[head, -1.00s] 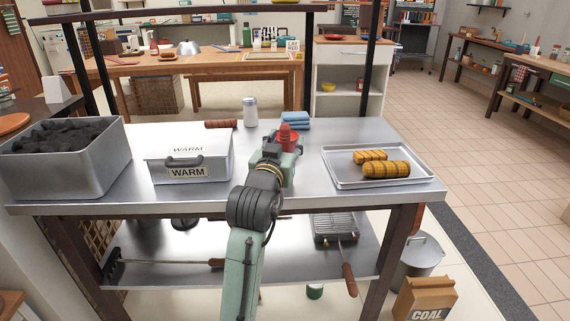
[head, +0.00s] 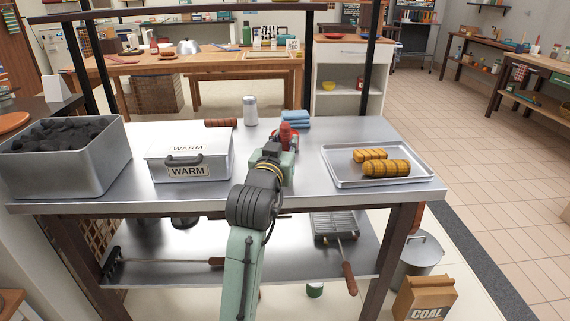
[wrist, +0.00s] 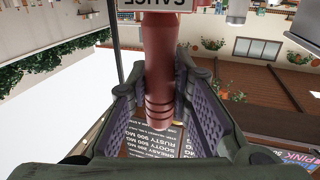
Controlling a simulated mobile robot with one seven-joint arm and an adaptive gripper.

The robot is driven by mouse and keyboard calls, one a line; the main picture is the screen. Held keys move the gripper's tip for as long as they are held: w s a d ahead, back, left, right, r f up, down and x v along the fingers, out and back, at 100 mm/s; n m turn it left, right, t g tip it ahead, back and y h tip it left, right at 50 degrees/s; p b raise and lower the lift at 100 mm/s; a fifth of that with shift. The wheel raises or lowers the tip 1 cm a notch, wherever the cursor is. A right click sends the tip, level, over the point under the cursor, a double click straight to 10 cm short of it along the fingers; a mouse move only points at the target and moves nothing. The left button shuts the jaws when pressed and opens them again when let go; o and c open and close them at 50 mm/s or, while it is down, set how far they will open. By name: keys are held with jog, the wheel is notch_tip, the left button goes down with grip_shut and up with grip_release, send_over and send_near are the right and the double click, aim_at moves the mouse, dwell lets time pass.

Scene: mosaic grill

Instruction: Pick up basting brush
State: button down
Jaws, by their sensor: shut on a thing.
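My gripper (head: 287,146) is above the tabletop, right of the white WARM box, shut around a red bottle-shaped thing (head: 286,129). In the wrist view the red thing (wrist: 160,75) stands between both finger pads, with dark rings near its end and an upside-down label reading SAUCE. I see no bristles on it. A brown ribbed cylinder (head: 221,122) lies behind the WARM box; I cannot tell whether it is a brush handle. A long-handled tool with a dark bristled head (head: 114,263) lies on the lower shelf, apart from my gripper.
The white WARM box (head: 188,150) and a grey coal bin (head: 70,170) stand to the left. A tray (head: 400,180) with grilled corn is at right. A white shaker (head: 250,110) and blue cloths (head: 296,118) are behind my gripper.

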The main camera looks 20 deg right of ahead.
aim_at(284, 130)
jog(key=shift+r, duration=0.15)
jog(key=shift+r, duration=0.55)
notch_tip(284, 130, up, 2)
jog(key=shift+r, duration=0.1)
jog(key=s+d+r+b+v, duration=0.1)
jog(key=d+b+v, duration=0.1)
jog(key=b+v, duration=0.7)
jog(key=v, duration=0.7)
jog(key=shift+s+d+r, duration=0.1)
jog(key=shift+r, duration=0.1)
